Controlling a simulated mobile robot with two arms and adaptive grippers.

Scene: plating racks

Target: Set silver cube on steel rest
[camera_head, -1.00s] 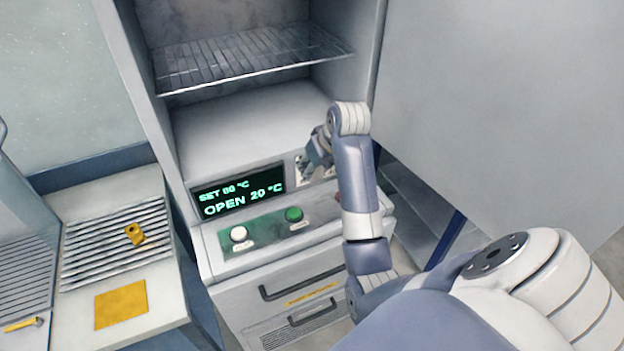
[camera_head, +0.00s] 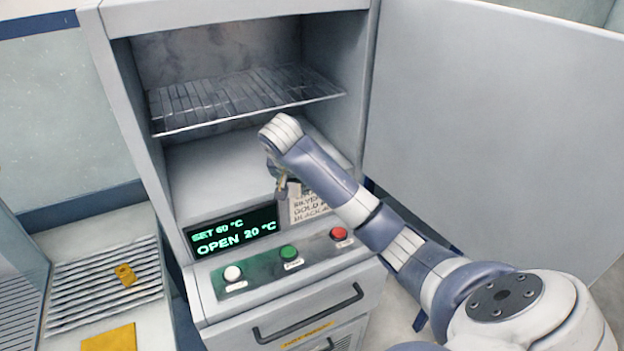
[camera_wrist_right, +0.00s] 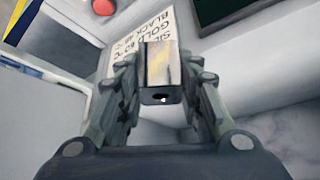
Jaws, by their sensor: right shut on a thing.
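My right gripper (camera_head: 282,186) is in front of the open oven cabinet, just above its control panel. In the right wrist view its fingers (camera_wrist_right: 160,85) are shut on a shiny block with a hole in its end, the silver cube (camera_wrist_right: 160,68); warm reflections show on its face. In the head view the held cube is mostly hidden by the gripper. A wire rack (camera_head: 240,98) spans the inside of the oven; I cannot tell whether it is the steel rest. My left gripper is not in view.
The oven door (camera_head: 490,110) stands open on the right. A label card (camera_head: 308,206) is behind the gripper, beside the display (camera_head: 233,232). A gold block (camera_head: 125,274) lies on a slatted rack (camera_head: 75,290) at left, near a yellow square (camera_head: 110,339).

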